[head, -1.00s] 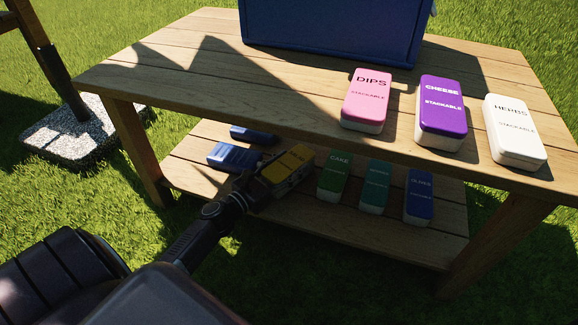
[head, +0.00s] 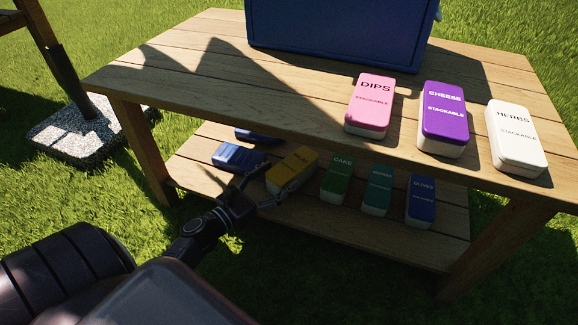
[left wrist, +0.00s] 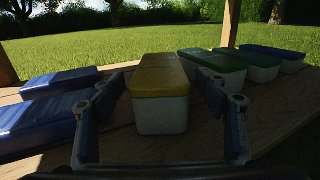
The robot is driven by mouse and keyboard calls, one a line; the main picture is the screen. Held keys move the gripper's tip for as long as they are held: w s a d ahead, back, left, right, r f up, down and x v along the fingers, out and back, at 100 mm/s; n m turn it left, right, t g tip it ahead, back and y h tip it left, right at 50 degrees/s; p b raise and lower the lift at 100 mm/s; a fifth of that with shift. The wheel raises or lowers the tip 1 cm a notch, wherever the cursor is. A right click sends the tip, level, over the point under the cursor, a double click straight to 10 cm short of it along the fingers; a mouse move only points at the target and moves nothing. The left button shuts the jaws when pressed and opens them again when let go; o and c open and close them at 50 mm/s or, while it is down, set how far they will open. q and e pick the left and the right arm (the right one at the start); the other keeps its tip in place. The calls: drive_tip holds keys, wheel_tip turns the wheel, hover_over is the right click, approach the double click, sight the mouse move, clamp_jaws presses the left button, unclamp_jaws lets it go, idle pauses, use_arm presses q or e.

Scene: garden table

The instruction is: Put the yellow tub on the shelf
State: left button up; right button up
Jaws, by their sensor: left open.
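The yellow tub (head: 291,170) stands on the lower shelf (head: 330,220) of the wooden table, between blue tubs on its left and a green tub on its right. My left gripper (head: 254,192) is open at the tub's near end. In the left wrist view the yellow tub (left wrist: 160,92) has a yellow lid and pale sides and rests on the boards. The fingers of my left gripper (left wrist: 163,122) are spread on both sides of its near end, with gaps. My right gripper is not in view.
Blue tubs (head: 238,157) lie close left of my gripper. The green tub (head: 337,178), a teal tub (head: 378,189) and another blue tub (head: 421,200) stand to the right. Pink, purple and white tubs and a blue box (head: 340,35) are on the tabletop (head: 215,75) above.

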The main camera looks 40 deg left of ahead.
use_arm(q)
drive_tip(key=s, duration=0.5)
drive_tip(key=shift+s+a+p, duration=0.25)
drive_tip(key=shift+a+p, duration=0.05)
drive_tip(key=shift+a, duration=0.1)
